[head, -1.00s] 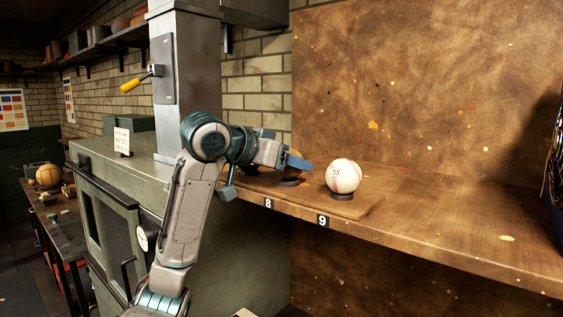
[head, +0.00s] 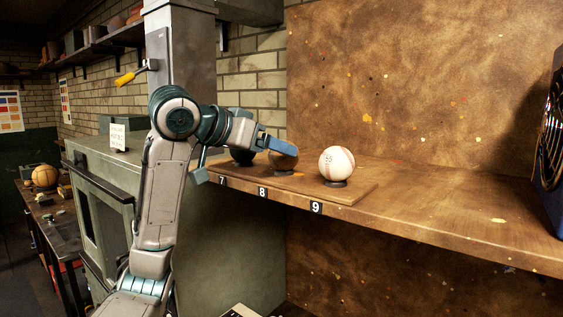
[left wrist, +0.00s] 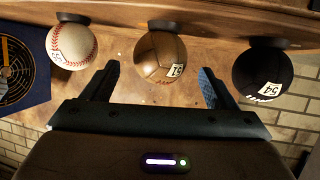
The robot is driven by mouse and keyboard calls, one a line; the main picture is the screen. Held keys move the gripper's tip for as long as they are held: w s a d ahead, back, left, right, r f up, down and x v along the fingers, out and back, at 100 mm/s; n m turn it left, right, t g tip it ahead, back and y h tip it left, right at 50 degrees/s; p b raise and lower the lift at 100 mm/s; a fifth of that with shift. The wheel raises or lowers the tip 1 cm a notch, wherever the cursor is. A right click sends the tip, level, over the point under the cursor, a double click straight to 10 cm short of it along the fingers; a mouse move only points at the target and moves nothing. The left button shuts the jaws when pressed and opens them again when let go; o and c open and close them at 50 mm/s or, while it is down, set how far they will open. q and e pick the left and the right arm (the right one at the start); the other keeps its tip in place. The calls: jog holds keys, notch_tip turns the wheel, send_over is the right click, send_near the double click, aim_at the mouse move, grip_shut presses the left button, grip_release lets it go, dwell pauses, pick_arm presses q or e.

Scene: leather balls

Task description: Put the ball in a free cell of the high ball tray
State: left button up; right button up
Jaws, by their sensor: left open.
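A brown leather ball (head: 284,163) marked 51 sits on a dark ring on a wooden board (head: 345,193) at label 8. It also shows in the left wrist view (left wrist: 158,55). A white baseball (head: 337,163) marked 55 sits at label 9, and a black ball (left wrist: 262,75) marked 54 sits at label 7. My left gripper (head: 247,165) is open, its jaws facing the brown ball; in the left wrist view (left wrist: 158,72) the ball lies between and beyond the fingertips. My right gripper is not visible.
The board lies on a brown shelf (head: 460,215) with a tall panel (head: 420,90) behind. A blue-framed object (head: 552,150) stands at the shelf's right. The shelf right of the baseball is bare. A grey cabinet (head: 235,245) stands below left.

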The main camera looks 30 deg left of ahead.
pick_arm(q)
jog(key=b+v, duration=0.2)
jog(key=v, duration=0.5)
jog(key=shift+s, duration=0.25)
jog(key=shift+a, duration=0.15)
dwell(0.5)
dwell(0.8)
dwell(0.9)
jog(key=shift+c, duration=0.2)
dwell(0.5)
